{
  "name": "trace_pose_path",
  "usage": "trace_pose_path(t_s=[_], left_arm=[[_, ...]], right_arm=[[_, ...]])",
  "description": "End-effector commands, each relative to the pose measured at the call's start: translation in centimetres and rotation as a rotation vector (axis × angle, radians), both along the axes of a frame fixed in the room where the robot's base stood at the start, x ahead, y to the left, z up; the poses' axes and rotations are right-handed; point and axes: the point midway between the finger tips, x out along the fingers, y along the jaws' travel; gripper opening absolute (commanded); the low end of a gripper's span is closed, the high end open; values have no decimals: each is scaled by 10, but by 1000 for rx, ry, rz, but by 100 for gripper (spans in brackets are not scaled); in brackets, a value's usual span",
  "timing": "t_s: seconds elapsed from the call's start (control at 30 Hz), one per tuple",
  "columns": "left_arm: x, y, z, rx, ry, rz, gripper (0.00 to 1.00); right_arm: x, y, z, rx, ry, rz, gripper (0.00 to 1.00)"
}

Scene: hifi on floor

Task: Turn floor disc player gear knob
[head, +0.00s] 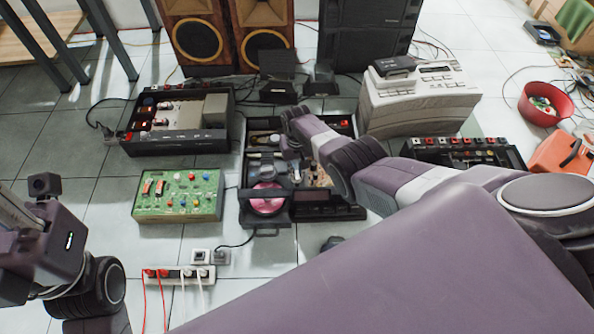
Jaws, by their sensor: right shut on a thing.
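The disc player (285,222) is an open dark unit on the tiled floor in the middle of the head view. A pink disc (267,199) lies in its front left part. My right arm reaches over it from the right. My right gripper (264,170) is down at the player's left half, behind the disc, and is shut on a small part there. I take this part to be the gear knob; the fingers and the dark mechanism hide most of it. Of my left arm only links show at the lower left; its gripper fingers are not seen.
A green circuit board box (178,196) and an open amplifier (172,145) stand left of the player. Speakers (202,42) stand behind, a beige machine (418,98) at back right. A power strip (180,275) with cables lies in front. A red bowl (546,104) is far right.

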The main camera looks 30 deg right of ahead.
Motion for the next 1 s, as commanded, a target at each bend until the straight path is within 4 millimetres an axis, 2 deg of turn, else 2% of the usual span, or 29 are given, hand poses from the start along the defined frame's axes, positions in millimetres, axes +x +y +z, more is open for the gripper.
trace_pose_path(t_s=[1.0], left_arm=[[2, 0, -7, 3, 35, -1, 34]], right_arm=[[2, 0, 1, 1, -4, -966, 0]])
